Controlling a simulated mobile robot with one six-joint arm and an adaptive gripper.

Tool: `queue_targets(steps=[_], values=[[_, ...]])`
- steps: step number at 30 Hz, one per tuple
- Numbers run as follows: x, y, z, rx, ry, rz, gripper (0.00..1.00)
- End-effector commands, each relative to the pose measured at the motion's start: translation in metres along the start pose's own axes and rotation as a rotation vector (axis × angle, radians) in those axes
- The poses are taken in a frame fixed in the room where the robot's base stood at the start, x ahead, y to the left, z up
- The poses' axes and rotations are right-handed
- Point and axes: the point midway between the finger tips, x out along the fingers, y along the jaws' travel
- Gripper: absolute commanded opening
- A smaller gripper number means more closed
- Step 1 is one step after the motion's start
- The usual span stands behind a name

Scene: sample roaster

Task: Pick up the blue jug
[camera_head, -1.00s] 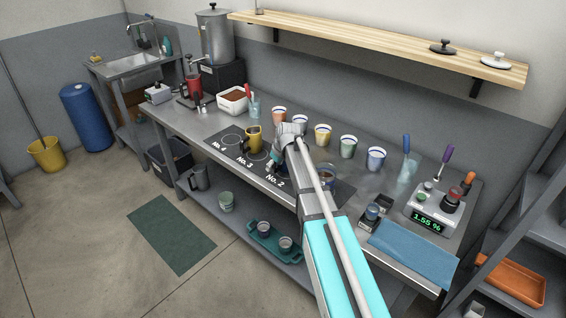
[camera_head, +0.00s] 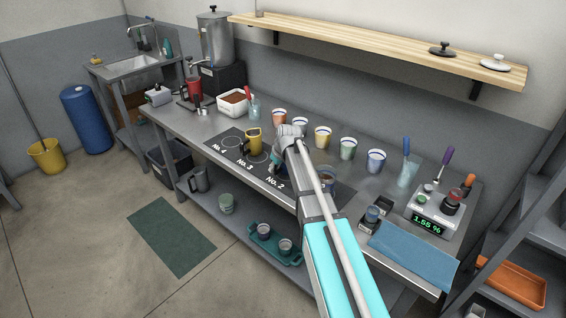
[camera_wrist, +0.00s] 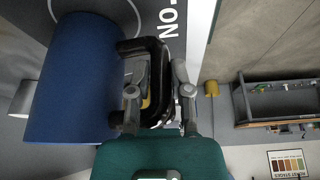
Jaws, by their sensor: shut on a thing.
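The blue jug (camera_wrist: 75,85) fills the left of the wrist view, lying sideways in that picture. Its black handle (camera_wrist: 150,60) points toward my gripper (camera_wrist: 158,95). My gripper's fingers are shut on the handle, one finger on each side of it. I cannot tell whether the jug's base touches the counter.
A yellow jug (camera_head: 254,141) stands on the black numbered mat, left of my arm. A glass with dark contents (camera_head: 327,180) is close on my arm's right. Several striped cups line the back. A wooden shelf (camera_head: 380,48) hangs above.

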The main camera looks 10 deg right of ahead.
Motion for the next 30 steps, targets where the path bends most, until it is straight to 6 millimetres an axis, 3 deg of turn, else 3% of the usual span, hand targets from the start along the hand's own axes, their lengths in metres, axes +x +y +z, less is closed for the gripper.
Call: queue_targets(steps=[30], values=[[-0.0093, -0.0001, -0.0043, -0.001, 0.001, 0.001, 0.0]])
